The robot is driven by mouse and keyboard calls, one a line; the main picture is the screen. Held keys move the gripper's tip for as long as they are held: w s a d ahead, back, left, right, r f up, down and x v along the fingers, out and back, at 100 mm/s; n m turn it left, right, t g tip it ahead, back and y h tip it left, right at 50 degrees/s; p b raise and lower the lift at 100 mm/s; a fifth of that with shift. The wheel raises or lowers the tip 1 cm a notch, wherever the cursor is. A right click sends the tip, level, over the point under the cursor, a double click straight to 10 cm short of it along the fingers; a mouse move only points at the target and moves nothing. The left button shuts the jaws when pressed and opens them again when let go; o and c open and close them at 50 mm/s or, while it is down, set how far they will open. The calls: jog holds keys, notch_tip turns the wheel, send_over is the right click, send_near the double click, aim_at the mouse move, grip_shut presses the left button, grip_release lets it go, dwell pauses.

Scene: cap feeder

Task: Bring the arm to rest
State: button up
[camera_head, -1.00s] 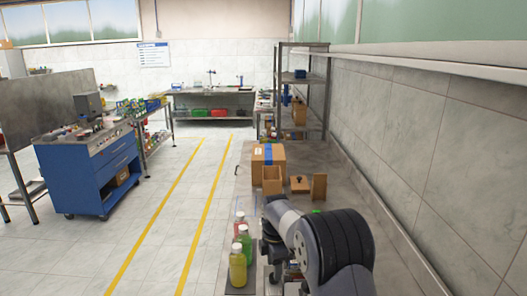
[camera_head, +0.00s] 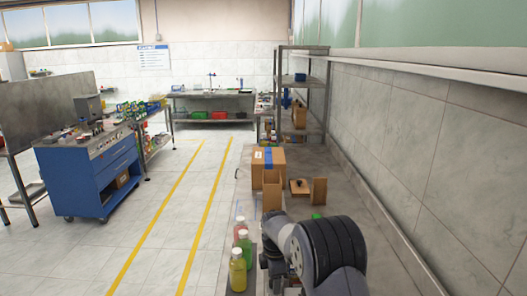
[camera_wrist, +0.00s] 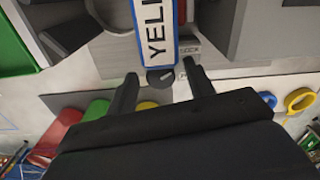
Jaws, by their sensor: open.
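My arm (camera_head: 333,246) is bent over the workbench in the head view. My gripper shows in the wrist view (camera_wrist: 160,74), with its two fingers apart and nothing held between them. A small dark round piece (camera_wrist: 160,79) shows between the fingertips; I cannot tell its distance. A blue-edged sign reading "YELL" (camera_wrist: 154,32) is just beyond them. A yellow bottle (camera_head: 238,272), a green bottle (camera_head: 244,247) and a red-topped bottle (camera_head: 240,226) stand in a row left of the arm. The head view does not show the fingertips clearly.
A cardboard box (camera_head: 281,155) and smaller wooden pieces (camera_head: 319,190) stand farther along the bench. A tiled wall (camera_head: 430,160) runs along the right. In the wrist view, a green bin (camera_wrist: 14,45) is at left and a yellow ring (camera_wrist: 299,101) at right. The marked floor lane is clear.

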jog(key=m+p, duration=0.2)
jog(key=m, duration=0.3)
jog(key=shift+r+m, duration=0.15)
jog(key=shift+m, duration=0.15)
jog(key=m+p, duration=0.4)
jog(key=m, duration=0.1)
jog(key=shift+r+m, duration=0.1)
jog(key=shift+m, duration=0.2)
notch_tip(320, 180, up, 10)
jog(key=b, duration=0.2)
jog(key=shift+r+b, duration=0.2)
jog(key=shift+b, duration=0.1)
jog(key=shift+d, duration=0.1)
